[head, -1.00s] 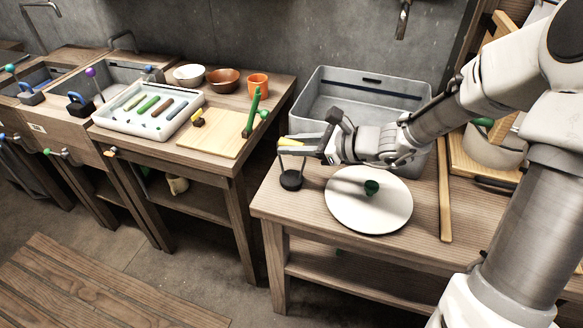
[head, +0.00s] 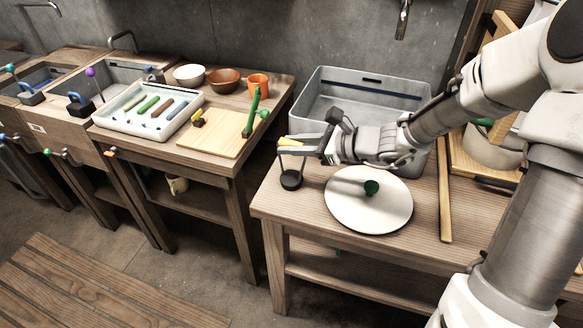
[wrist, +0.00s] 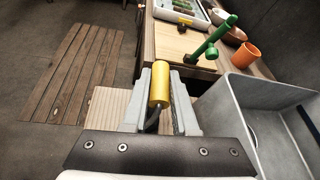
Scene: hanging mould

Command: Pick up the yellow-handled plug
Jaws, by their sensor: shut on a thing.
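The yellow-handled plug has a yellow bar handle (head: 291,141) on a thin frame above a round black base (head: 290,180). It is upright over the left part of the near table, left of the white disc. I cannot tell whether its base touches the table. My gripper (head: 300,150) reaches in from the right and is shut on the plug at its handle. In the wrist view the yellow handle (wrist: 161,84) shows between the two fingers of my gripper (wrist: 160,98). The plug's base is hidden there.
A grey bin (head: 318,104) stands behind my gripper. The left table holds a cutting board (head: 213,140) and a white tray (head: 116,124). A gap separates the tables.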

